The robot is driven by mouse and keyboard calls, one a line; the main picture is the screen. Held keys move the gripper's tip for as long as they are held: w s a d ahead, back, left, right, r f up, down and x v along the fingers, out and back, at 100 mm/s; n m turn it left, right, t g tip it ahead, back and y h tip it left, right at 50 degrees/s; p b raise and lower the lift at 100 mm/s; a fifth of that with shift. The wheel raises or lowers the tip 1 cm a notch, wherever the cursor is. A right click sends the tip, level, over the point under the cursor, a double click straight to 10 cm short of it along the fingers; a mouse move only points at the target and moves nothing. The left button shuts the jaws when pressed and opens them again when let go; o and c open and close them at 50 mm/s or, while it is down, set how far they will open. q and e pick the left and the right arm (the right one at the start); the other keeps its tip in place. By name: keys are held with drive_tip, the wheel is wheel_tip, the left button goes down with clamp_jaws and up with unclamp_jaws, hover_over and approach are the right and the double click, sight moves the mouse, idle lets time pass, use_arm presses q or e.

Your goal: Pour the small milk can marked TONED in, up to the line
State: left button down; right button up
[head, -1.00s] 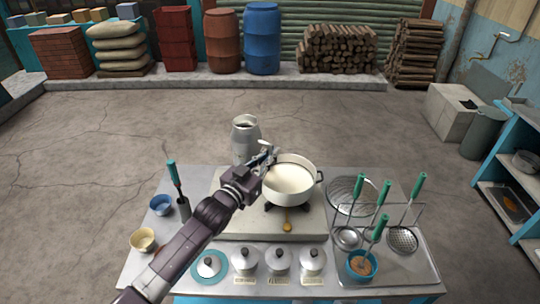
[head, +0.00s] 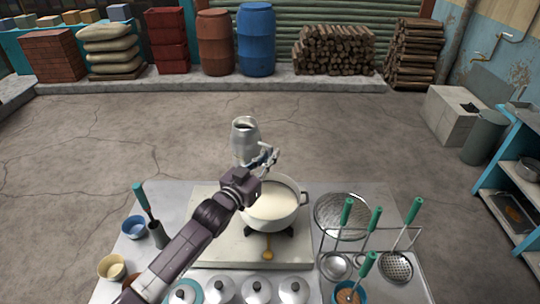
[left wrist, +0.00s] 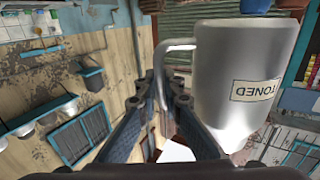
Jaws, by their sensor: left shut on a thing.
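The small grey metal milk can (head: 245,142) is held in the air behind the pot in the head view, looking near upright with its dark mouth showing. In the left wrist view the can (left wrist: 240,60) fills the right side, its TONED label appearing upside down. My left gripper (head: 268,160) is shut on the can's side handle (left wrist: 172,55). The white pot (head: 270,210) stands on the stove slab just in front of and below the gripper, with whitish milk (head: 275,195) inside. I cannot make out the line. My right gripper is not in view.
A steel rack with green-handled ladles and strainers (head: 370,240) stands right of the pot. Several lidded pots (head: 258,290) line the table's front. Blue and cream bowls (head: 111,267) sit at the left. The floor behind the table is clear.

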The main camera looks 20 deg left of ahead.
use_arm(q)
drive_tip(key=shift+f+b, duration=1.4)
drive_tip(key=shift+b, duration=0.1)
drive_tip(key=shift+w+a+f+m, duration=0.1)
drive_tip(key=shift+a+f+m, duration=0.05)
drive_tip(key=shift+a+m, duration=0.2)
drive_tip(key=shift+w+a+f+m+b, duration=0.15)
drive_tip(key=shift+a+f+m+b, duration=0.2)
drive_tip(key=shift+m+b, duration=0.4)
drive_tip(key=shift+a+b, duration=0.3)
drive_tip(key=shift+w+a+f+m+b, duration=0.1)
drive_tip(key=shift+a+f+m+b, duration=0.15)
drive_tip(key=shift+m, duration=0.25)
drive_tip(key=shift+a+f+m+b, duration=0.1)
drive_tip(key=shift+a+m+b, duration=0.1)
drive_tip(key=shift+m+b, duration=0.1)
drive_tip(key=shift+w+a+f+m+b, duration=0.15)
drive_tip(key=shift+a+f+m+b, duration=0.25)
drive_tip(key=shift+m+b, duration=0.2)
drive_tip(key=shift+w+a+f+m+b, duration=0.1)
drive_tip(key=shift+a+f+m+b, duration=0.35)
drive_tip(key=shift+f+b, duration=0.35)
drive_tip(key=shift+w+a+f+m+b, duration=0.1)
drive_tip(key=shift+a+f+m+b, duration=0.25)
drive_tip(key=shift+f+b, duration=0.5)
drive_tip(key=shift+w+a+f+m+b, duration=0.1)
drive_tip(key=shift+a+f+m+b, duration=0.35)
drive_tip(key=shift+b, duration=0.5)
